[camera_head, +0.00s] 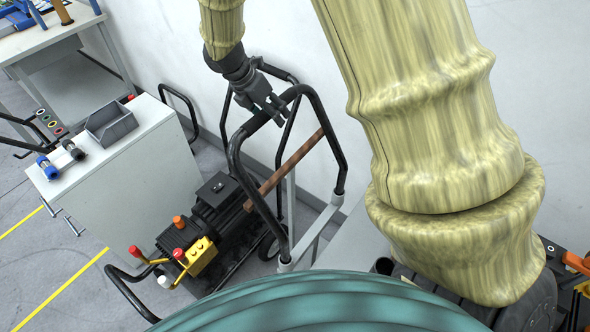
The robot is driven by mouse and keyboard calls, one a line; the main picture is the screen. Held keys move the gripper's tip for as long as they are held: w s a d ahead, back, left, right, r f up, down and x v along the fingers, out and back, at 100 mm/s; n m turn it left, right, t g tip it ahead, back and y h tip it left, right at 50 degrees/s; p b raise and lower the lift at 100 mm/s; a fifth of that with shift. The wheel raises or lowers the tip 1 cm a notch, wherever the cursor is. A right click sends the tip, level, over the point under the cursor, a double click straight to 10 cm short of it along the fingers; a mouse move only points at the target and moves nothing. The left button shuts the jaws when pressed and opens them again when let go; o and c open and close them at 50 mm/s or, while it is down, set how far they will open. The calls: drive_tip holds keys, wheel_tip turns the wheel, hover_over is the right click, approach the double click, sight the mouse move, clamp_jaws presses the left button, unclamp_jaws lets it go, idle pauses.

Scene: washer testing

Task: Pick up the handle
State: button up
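A black tubular handle (300,92) forms an upright loop on the pressure washer cart (232,200), near the middle of the head view. My gripper (276,113) reaches down from above at the handle's top bar and overlaps it in the picture. The dark fingers point down and right. I cannot tell whether they touch the bar or sit in front of or behind it. Their gap is too small to make out. A brown rod (285,170) slants across the cart below the top bar.
A white cabinet (130,180) stands left of the cart, with a grey bin (111,124) and small fittings on top. A workbench (45,35) is at the back left. A pale wall (300,40) rises behind the cart. Floor with yellow lines (62,288) is open at lower left.

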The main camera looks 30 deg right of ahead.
drive_tip(key=shift+f, duration=0.2)
idle(0.4)
clamp_jaws()
idle(0.3)
